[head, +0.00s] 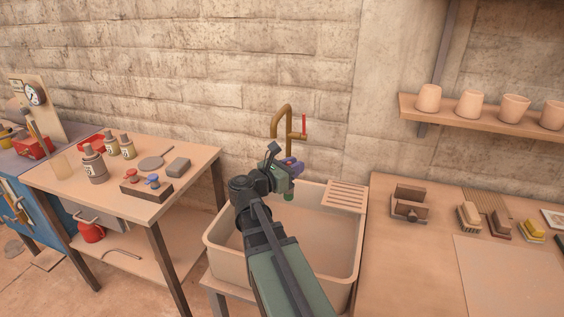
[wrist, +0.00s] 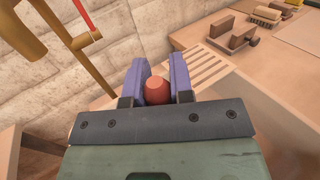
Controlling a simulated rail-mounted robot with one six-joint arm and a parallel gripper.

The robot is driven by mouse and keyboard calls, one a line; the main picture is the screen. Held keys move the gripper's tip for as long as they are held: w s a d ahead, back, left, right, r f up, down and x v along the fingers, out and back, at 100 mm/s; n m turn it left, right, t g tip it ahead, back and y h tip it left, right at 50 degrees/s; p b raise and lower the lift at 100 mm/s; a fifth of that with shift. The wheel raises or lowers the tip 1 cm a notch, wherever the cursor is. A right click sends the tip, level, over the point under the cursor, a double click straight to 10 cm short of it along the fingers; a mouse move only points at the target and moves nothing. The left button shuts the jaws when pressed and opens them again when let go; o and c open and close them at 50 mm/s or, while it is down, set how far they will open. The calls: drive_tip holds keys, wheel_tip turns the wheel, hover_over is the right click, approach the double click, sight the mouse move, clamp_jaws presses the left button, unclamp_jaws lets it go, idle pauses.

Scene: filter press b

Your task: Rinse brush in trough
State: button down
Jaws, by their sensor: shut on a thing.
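My gripper (head: 292,166) is over the back part of the pale trough (head: 326,240), close to the brass tap (head: 288,122). In the wrist view its two purple fingers (wrist: 155,84) are shut on a reddish-brown, rounded thing (wrist: 157,90), which looks like the end of the brush handle. Only this end shows; any bristles are hidden. The tap also shows in the wrist view (wrist: 68,43), left of the fingers. I cannot see water running or standing in the trough.
A slatted board (head: 347,196) covers the trough's back right corner. The right bench (head: 400,260) holds several brushes and blocks. A left table (head: 190,160) carries bottles and small tools. A shelf of cups (head: 470,115) hangs at upper right.

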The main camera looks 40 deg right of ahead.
wheel_tip(320, 180, down, 12)
drive_tip(key=s+m+g+b, duration=0.1)
drive_tip(key=b, duration=1.1)
drive_tip(key=shift+s+g, duration=0.3)
drive_tip(key=shift+s, duration=0.05)
drive_tip(key=shift+d, duration=0.1)
wheel_tip(320, 180, up, 10)
drive_tip(key=p, duration=1)
idle(1.5)
wheel_tip(320, 180, up, 4)
drive_tip(key=p, duration=0.4)
